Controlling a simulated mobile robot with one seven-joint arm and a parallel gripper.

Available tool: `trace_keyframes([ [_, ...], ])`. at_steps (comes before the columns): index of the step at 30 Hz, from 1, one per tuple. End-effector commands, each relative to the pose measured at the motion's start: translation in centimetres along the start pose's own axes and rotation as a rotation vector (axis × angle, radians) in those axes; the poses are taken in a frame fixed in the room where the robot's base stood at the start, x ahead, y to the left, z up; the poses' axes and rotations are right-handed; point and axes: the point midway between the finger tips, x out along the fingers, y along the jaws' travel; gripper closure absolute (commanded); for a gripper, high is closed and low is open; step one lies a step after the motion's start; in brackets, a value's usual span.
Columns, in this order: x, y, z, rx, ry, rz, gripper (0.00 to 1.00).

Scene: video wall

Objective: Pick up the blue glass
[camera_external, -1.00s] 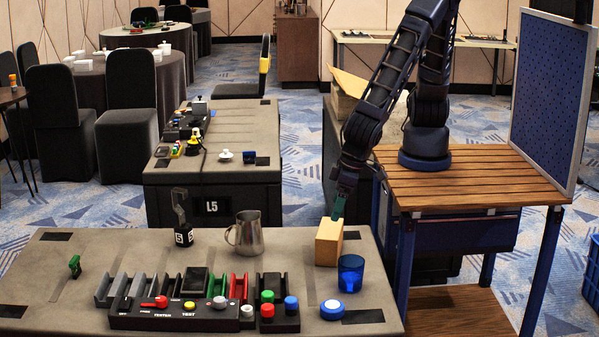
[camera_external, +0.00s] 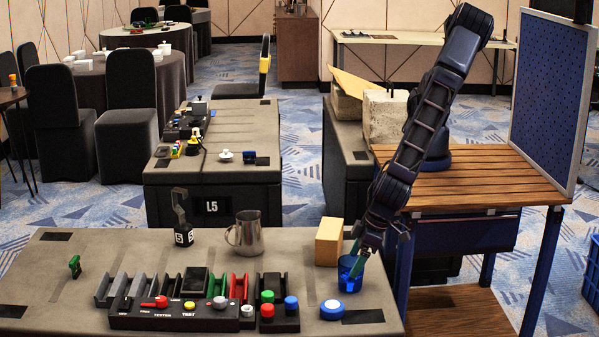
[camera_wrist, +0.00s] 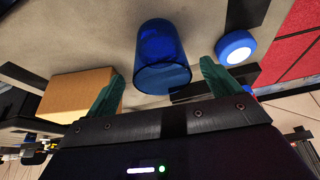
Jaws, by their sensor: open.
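The blue glass (camera_external: 347,277) stands upright near the right end of the grey table, beside the wooden block. It also shows in the wrist view (camera_wrist: 162,58), ahead of my gripper and between the lines of its two green fingers. My gripper (camera_external: 358,262) is open, with its fingers at the top of the glass in the external view. In the wrist view my gripper (camera_wrist: 160,88) has one finger on each side of the glass's near rim, and nothing is held. Whether a finger touches the glass I cannot tell.
A wooden block (camera_external: 329,242) stands close behind and left of the glass. A blue and white round button (camera_external: 332,309) lies in front of it. A metal pitcher (camera_external: 247,234) and a control box (camera_external: 175,316) are farther left. The table's right edge is near.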

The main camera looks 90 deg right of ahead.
Motion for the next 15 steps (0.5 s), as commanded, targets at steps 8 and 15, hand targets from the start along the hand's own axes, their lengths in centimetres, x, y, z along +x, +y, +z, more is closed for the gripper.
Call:
trace_keyframes([
  [8,2.2,0.0,-0.1,0.001,0.0,0.002,0.11],
  [15,5.2,-0.1,-0.1,0.001,0.0,0.0,0.11],
])
